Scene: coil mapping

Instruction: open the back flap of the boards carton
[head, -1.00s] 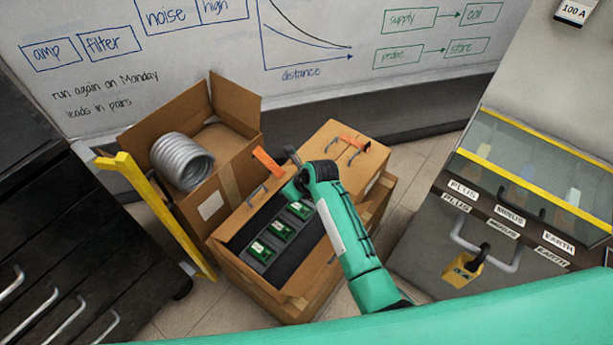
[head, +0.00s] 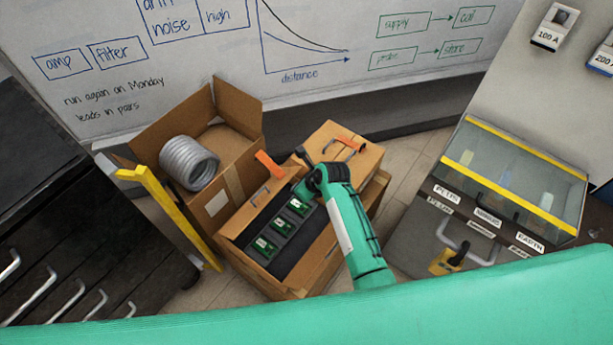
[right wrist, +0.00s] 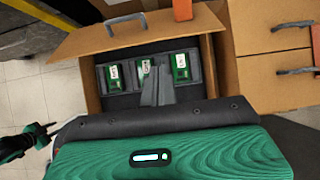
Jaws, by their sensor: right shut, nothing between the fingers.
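The boards carton (head: 300,272) is a brown box with several green boards (head: 265,246) in dark foam. Its top is at least partly open. One flap (head: 243,212) with a grey handle and an orange tab (head: 268,164) stands raised on its left side; the flap also shows in the right wrist view (right wrist: 100,40). My right gripper (head: 300,154) is over the carton's far end, shut and empty. In the right wrist view its grey fingers (right wrist: 157,88) overlap the boards. A dark gripper at the left edge (right wrist: 40,135) seems to be my left one; its jaws are unclear.
A closed brown top (head: 358,165) with handles and an orange tab adjoins the far right side. An open carton with a grey coil (head: 189,163) stands behind left. A yellow-edged piece (head: 150,180) and a dark drawer cabinet (head: 60,230) are left. A glass-topped case (head: 512,175) is right.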

